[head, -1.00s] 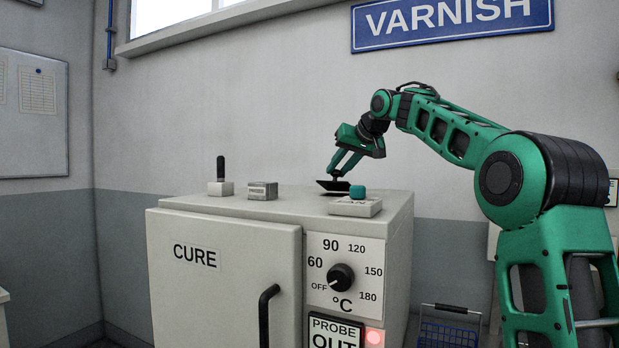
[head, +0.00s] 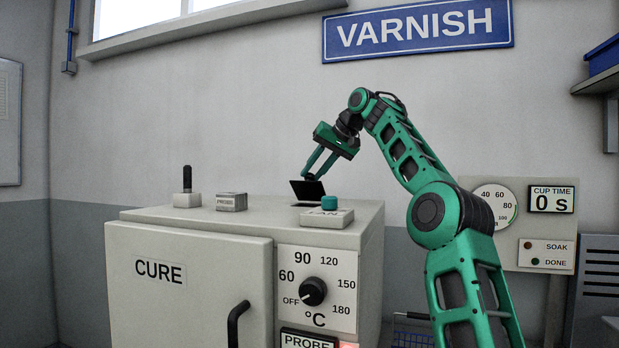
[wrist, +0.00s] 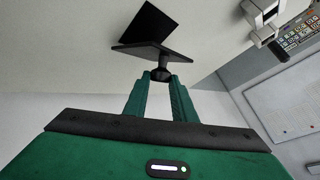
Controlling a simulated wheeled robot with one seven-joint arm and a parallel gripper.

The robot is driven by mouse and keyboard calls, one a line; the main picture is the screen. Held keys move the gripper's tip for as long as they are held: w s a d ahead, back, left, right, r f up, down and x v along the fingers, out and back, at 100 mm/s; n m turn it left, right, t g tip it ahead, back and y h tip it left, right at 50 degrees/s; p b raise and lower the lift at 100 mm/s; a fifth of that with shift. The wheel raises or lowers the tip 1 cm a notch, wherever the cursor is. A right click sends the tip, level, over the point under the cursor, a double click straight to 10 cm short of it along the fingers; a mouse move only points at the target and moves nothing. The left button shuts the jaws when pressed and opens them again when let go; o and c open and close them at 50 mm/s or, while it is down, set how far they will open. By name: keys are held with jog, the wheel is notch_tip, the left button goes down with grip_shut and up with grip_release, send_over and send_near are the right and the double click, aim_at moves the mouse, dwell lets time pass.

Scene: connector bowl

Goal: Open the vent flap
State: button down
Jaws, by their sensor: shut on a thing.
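The vent flap (head: 306,190) is a dark plate on top of the cream CURE oven (head: 220,222), towards the back right. It stands tilted up from the oven top. In the wrist view the flap (wrist: 150,53) is raised beside a black square opening (wrist: 150,22). My gripper (head: 309,176) is at the flap from above. In the wrist view its green fingers (wrist: 161,76) are shut on the flap's dark knob (wrist: 161,74). The flap's hinge cannot be made out clearly.
On the oven top are a teal FAN knob (head: 329,203) just right of the flap, a grey block (head: 232,202) and a black lever (head: 187,180). A temperature dial (head: 313,292) is on the front. The wall stands close behind.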

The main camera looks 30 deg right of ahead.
jog(key=shift+w+r, duration=0.1)
jog(key=shift+w, duration=0.05)
jog(key=c, duration=1.5)
grip_release()
jog(key=shift+a, duration=0.1)
jog(key=shift+o, duration=0.2)
